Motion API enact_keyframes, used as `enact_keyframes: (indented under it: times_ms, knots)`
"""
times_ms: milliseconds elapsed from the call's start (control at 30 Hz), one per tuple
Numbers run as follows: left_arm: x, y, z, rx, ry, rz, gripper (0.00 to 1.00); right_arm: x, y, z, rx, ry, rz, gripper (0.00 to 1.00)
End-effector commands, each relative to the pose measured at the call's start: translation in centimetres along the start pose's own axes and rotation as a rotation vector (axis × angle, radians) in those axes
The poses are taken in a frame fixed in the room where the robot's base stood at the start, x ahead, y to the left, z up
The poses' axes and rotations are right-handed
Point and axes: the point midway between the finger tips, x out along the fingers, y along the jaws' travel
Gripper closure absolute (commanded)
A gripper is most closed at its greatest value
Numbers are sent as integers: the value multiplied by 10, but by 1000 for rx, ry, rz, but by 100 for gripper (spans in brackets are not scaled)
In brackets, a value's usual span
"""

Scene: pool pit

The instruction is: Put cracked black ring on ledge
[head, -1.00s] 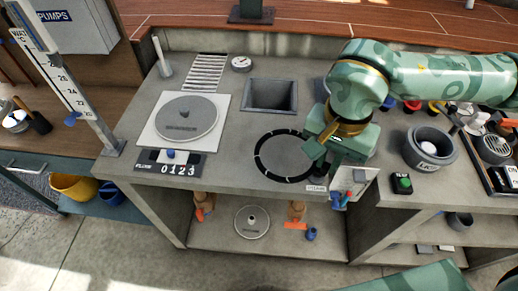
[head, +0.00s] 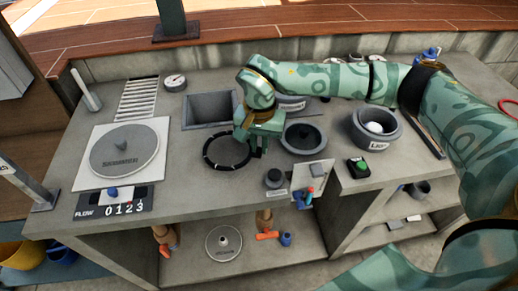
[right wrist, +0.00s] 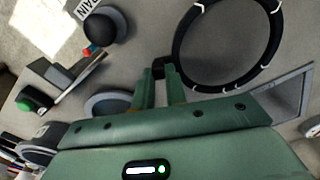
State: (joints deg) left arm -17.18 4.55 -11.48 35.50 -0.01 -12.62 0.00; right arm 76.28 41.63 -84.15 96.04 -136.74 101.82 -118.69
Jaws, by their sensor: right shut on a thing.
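The black ring (head: 206,159) has pale marks around it and lies roughly flat over the grey worktop, just in front of the square basin. In the right wrist view the ring (right wrist: 180,52) fills the upper right. My right gripper (head: 256,152) is at the ring's right side. In the right wrist view its fingers (right wrist: 162,72) are shut on a small black part at the ring's edge. I cannot tell whether the ring touches the worktop. A wood-topped ledge (head: 320,38) runs along the back. My left gripper is not in view.
The square basin (head: 186,118) is behind the ring. A round plate (head: 125,150) and flow counter (head: 112,203) are at left. Worktop between plate and ring is clear.

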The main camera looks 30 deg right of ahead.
Motion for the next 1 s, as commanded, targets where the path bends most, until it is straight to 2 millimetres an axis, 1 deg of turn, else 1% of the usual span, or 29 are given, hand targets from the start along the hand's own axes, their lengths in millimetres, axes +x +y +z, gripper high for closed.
enact_keyframes:
  times_ms: [33, 100, 333, 467, 500, 533, 567, 867, 967, 1000]
  knots:
    - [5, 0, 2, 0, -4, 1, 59, 13, 0, 1, 0, -5, 3, 100]
    - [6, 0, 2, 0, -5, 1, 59, 18, 0, 0, 0, -3, 2, 100]
    - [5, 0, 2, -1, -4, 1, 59, 17, 0, 0, 0, 0, 0, 100]
    - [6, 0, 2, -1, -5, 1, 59, 20, 0, 0, 0, 0, 0, 100]
    - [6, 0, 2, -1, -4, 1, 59, 20, 0, 0, 0, 0, 0, 75]
    - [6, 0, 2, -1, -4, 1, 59, 20, 0, 0, 0, 0, 0, 67]
    - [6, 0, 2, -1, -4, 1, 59, 20, 0, 0, 0, 0, 0, 65]
    - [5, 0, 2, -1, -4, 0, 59, 17, 0, 0, 0, 0, 0, 65]
    - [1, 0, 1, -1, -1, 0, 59, 5, 0, 0, -1, 2, -2, 65]
    - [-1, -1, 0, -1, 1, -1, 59, -3, 0, 0, -1, 4, -3, 65]
